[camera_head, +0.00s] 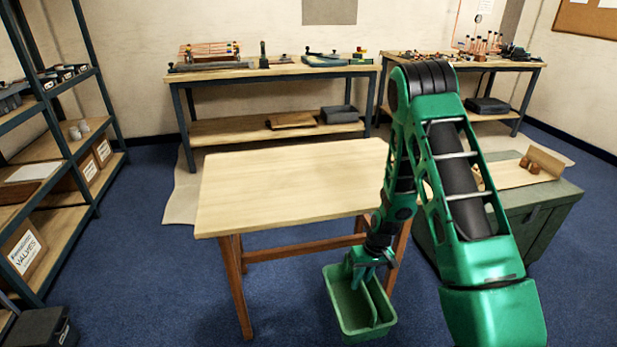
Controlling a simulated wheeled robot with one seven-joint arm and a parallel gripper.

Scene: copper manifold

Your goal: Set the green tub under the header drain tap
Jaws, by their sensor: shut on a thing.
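The green tub (344,312) is an open, rectangular container with what looks like a divider inside. It hangs low in front of the wooden table's right front leg. My gripper (362,276) is at the tub's upper rim and is shut on it; the fingertips are partly hidden. My green arm reaches down to it from the right. Copper pipework, possibly the header, sits on the left back bench (208,50), but I cannot make out a drain tap at this size.
A bare wooden table (290,180) stands between the tub and the back benches. A green chest (545,215) is at the right, behind my arm. A second bench (468,62) holds copper parts. Shelving (55,150) lines the left.

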